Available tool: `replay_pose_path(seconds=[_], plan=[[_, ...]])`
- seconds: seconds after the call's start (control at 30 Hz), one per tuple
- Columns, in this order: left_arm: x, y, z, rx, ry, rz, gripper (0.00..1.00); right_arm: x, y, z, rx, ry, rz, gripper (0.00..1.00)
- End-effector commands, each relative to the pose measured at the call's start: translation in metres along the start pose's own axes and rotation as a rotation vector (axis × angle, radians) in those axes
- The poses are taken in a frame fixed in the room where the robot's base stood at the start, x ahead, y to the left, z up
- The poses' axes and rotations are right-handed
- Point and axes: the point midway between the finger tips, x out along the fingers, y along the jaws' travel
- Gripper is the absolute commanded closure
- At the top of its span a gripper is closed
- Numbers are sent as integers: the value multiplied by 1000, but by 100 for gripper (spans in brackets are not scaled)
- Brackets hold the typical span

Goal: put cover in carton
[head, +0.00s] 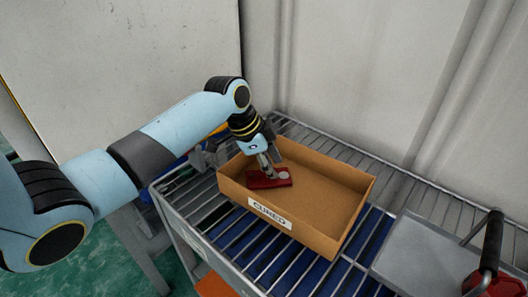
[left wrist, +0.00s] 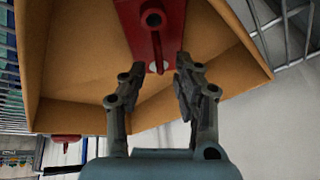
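The carton (head: 338,224) is a brown open box with a "CURED" label on its front wall, standing on a wire rack. The red cover (head: 266,183) lies inside it, towards the left end. In the left wrist view, the cover (left wrist: 152,28) is at the top, with a dark ring and a pale disc on it. My left gripper (left wrist: 158,64) reaches down into the carton, its fingers apart near the cover's end. No grip on the cover shows. My right gripper is in neither view.
The wire rack (head: 185,196) extends around the carton. At right is a grey metal tray (head: 415,252) with a black handle (head: 491,243) and a red part (head: 497,286) near it. A wall stands behind the rack.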

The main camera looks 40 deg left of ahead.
Motion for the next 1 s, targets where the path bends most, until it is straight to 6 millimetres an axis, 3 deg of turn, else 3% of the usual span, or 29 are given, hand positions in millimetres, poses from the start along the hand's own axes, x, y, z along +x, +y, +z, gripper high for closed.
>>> replay_pose_path(seconds=[0.3, 0.5, 0.67, 1.0], plan=[[-68, -1, 1, 4, -2, -3, 69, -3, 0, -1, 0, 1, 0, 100], [-101, -1, 1, 3, -2, -2, 69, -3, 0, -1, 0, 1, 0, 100], [-111, 0, 0, 1, -1, 0, 69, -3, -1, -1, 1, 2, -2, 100], [-112, 0, 0, 1, -1, 1, 69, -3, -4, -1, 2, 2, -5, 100]])
